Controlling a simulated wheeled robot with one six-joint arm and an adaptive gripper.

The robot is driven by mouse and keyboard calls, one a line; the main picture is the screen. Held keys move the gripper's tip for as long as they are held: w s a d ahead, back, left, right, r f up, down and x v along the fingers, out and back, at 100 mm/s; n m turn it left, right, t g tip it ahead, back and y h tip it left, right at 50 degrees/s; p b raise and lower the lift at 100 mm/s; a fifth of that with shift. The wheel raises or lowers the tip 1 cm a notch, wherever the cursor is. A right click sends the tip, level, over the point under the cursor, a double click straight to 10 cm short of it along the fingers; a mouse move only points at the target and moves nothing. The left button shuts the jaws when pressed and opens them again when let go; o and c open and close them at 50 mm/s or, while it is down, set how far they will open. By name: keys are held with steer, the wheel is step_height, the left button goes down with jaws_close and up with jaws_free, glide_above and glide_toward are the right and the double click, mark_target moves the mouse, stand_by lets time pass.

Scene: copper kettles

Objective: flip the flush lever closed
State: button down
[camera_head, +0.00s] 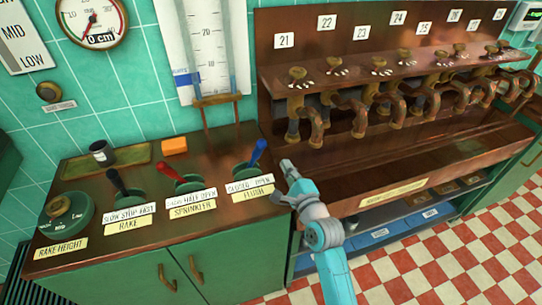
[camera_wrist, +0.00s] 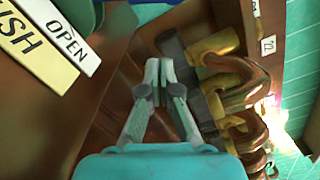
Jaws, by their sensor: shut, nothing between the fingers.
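The flush lever (camera_head: 258,152) has a blue handle and rises from a green round base on the counter. It leans to the right, toward the "OPEN" end of its "CLOSED – OPEN" label (camera_head: 249,184). The yellow "FLUSH" plate (camera_head: 253,194) lies in front of it. My gripper (camera_head: 287,165) is shut and empty, just right of the flush lever and apart from it.
The red sprinkler lever (camera_head: 172,173) and black rake lever (camera_head: 117,183) stand to the left. An orange block (camera_head: 174,146) and dark cup (camera_head: 102,152) sit behind them. Copper taps (camera_head: 310,115) line the trough at right.

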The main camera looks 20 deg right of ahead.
mark_target(262, 151)
steer(key=w, duration=0.1)
steer(key=w+a, duration=0.1)
steer(key=w+r, duration=0.1)
steer(key=shift+w+a, duration=0.4)
steer(key=shift+w+a+r, duration=0.1)
steer(key=shift+a+r, duration=0.15)
steer(key=shift+a, duration=0.25)
steer(key=shift+w+a+r, duration=0.1)
steer(key=shift+a+r, duration=0.1)
steer(key=shift+a, duration=0.25)
steer(key=shift+a+r+n, duration=0.35)
steer(key=shift+a+n, duration=0.15)
steer(key=shift+n, duration=0.15)
steer(key=shift+a+r+n, duration=0.35)
steer(key=shift+a+n, duration=0.15)
steer(key=shift+n, duration=0.15)
steer(key=a+r+n, duration=0.1)
steer(key=a+n, duration=0.6)
steer(key=n, duration=0.1)
steer(key=shift+a, duration=0.25)
